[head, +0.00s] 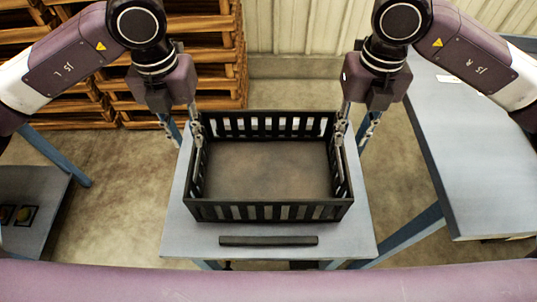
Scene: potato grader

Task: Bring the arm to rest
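A black slatted crate (268,212) stands upright on a small grey table, and its brown floor looks empty. My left gripper (183,132) is at the crate's left side, fingers pointing down and spread apart. Its inner finger overlaps the left wall in the view, and its outer finger is outside the crate. My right gripper (356,133) is in the mirrored position at the right wall, also with its fingers spread. I cannot tell whether either inner finger touches the crate. Neither gripper visibly holds anything.
The small grey table (185,235) has a dark bar (268,241) at its front edge. A larger grey table (460,150) stands at the right. Wooden pallets (215,60) are stacked behind.

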